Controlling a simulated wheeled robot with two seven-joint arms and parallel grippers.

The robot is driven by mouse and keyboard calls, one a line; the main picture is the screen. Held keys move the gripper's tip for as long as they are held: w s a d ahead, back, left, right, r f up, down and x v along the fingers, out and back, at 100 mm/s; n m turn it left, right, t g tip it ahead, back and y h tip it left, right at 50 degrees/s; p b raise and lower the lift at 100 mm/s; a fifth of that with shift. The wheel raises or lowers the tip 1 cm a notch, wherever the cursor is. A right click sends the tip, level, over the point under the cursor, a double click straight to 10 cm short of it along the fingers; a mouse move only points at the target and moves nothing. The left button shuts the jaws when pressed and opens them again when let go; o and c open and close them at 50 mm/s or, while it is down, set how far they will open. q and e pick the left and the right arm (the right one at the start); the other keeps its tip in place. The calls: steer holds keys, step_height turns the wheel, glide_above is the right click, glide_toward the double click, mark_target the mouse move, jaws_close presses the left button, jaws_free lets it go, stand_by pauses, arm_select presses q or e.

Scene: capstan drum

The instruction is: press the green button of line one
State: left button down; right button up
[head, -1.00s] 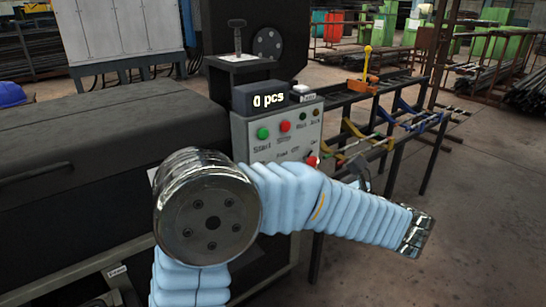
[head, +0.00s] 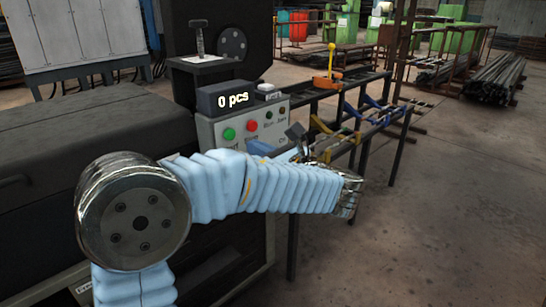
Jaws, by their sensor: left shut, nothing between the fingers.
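The control box (head: 245,129) has a grey front panel with a green button (head: 229,134) at its left, labelled Start, and a red button (head: 252,126) beside it. A dark counter display (head: 232,100) on top reads "0 pcs". My left arm crosses in front of the lower panel and hides part of it. My right gripper is not in view.
A dark machine housing (head: 75,135) stands left of the box. A rack (head: 345,110) with blue and yellow arms and an orange piece with a yellow lever (head: 327,75) stands to the right. The concrete floor (head: 450,220) at right is clear.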

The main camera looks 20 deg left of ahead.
mark_target(232, 135)
arm_select(q)
steer(key=x, duration=0.6)
steer(key=shift+w+a, duration=0.1)
steer(key=shift+a, duration=0.1)
